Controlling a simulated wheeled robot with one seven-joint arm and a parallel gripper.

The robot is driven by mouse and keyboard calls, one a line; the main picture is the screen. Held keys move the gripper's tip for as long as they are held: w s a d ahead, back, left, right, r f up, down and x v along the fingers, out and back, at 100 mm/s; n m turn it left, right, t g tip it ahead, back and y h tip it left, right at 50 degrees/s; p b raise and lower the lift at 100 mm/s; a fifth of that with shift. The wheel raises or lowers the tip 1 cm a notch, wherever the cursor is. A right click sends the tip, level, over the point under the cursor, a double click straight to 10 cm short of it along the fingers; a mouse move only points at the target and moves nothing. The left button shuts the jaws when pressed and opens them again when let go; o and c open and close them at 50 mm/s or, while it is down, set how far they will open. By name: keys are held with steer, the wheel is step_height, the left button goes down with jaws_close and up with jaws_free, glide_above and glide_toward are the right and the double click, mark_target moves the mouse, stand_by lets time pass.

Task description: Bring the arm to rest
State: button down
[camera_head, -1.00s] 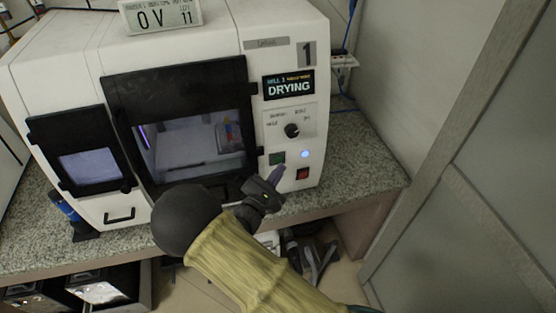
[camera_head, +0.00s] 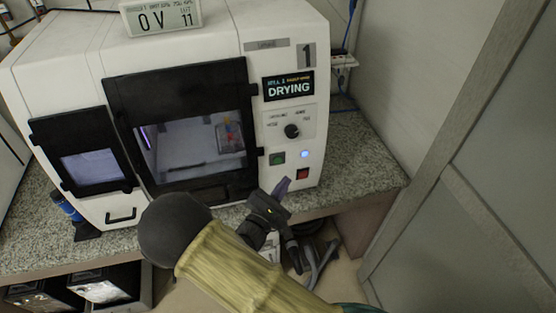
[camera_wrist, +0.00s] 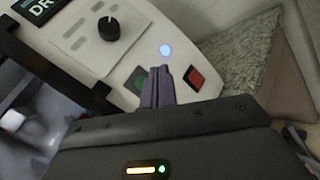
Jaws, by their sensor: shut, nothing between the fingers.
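My gripper (camera_head: 283,187) is in front of the lower right of the white drying machine (camera_head: 285,60). Its purple-grey fingers are together and empty, and they also show in the wrist view (camera_wrist: 168,85). In the wrist view the fingertips appear between the green button (camera_wrist: 137,80) and the red button (camera_wrist: 195,78), below a lit blue-white light (camera_wrist: 166,50). I cannot tell whether they touch the panel; in the head view they appear below the buttons. My arm reaches in from the bottom of the head view.
The machine stands on a speckled counter (camera_head: 360,165). A black dial (camera_head: 292,131) is on its panel. A display box (camera_head: 160,15) sits on top. A grey door frame (camera_head: 440,170) is at the right. Dark boxes (camera_head: 105,283) stand under the counter.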

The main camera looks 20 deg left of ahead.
stand_by(0.6)
steer(key=s+d+m+g+h, duration=0.3)
steer(key=d+m+g, duration=0.45)
steer(key=d, duration=0.45)
steer(key=s+d+m+g+h, duration=0.25)
steer(key=d+m+g, duration=0.35)
steer(key=d+g, duration=0.45)
steer(key=s+d+r+m+t+y, duration=0.1)
steer(key=s+d+r+m+y, duration=0.1)
steer(key=m+y, duration=0.3)
steer(key=s+d+r+m+y, duration=0.2)
steer(key=d+r+m+y, duration=0.2)
steer(key=m, duration=0.4)
steer(key=shift+s+d+r+t+y, duration=0.2)
steer(key=shift+s+r+t+y, duration=0.2)
steer(key=shift+r, duration=0.4)
steer(key=shift+w, duration=0.1)
stand_by(0.9)
